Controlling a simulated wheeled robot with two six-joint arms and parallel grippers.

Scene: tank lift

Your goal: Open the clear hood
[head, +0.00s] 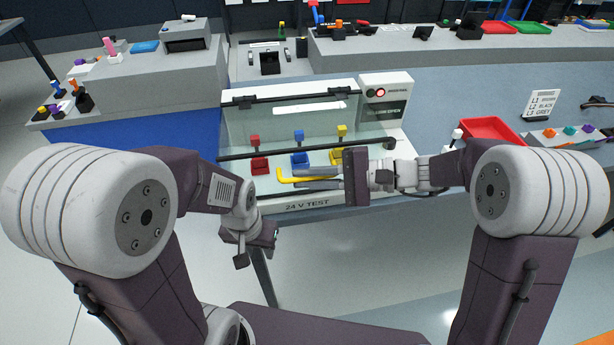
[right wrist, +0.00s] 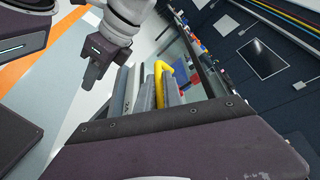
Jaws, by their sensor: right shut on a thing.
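The clear hood (head: 290,128) is a see-through panel with dark bars along its back and front, over the light bench labelled 24 V TEST. A yellow bent handle (head: 288,180) shows at the hood's front. My right gripper (head: 318,178) is shut on this yellow handle, its grey fingers above and below it. In the right wrist view the yellow handle (right wrist: 161,72) stands between the fingers. How the handle joins the hood is hidden. My left gripper (head: 257,251) hangs empty in front of the bench at the left, its fingers apart.
Red (head: 258,163), blue (head: 299,158) and yellow (head: 340,156) blocks with levers stand in a row under the hood. A panel (head: 385,90) with a lit red lamp is at the back right. A red tray (head: 490,131) lies farther right. The floor before the bench is clear.

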